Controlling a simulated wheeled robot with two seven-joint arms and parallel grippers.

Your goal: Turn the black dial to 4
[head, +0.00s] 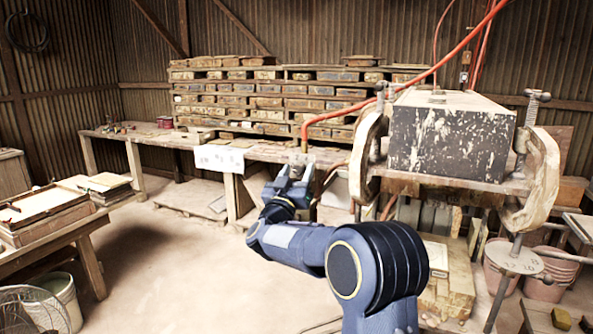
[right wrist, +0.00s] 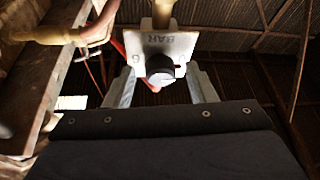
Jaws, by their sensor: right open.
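The black dial (right wrist: 160,67) shows in the right wrist view, on a pale plate (right wrist: 180,43) marked "BAR" with a digit that looks like 6 at its left. I cannot tell what value the dial points to. My right gripper (right wrist: 161,74) is open, with one finger on each side of the dial, and I see no contact. In the head view my right gripper (head: 291,177) is just below the metal fitting (head: 298,158) at the end of the orange hose; the dial is hidden there. My left gripper is not in view.
The orange hose (head: 400,77) runs up to the right from the fitting. A press with a dark block (head: 450,138) and big clamps stands at right. A long bench (head: 262,152) with stacked tiles is behind. A table with trays (head: 45,232) is at left; the floor between is clear.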

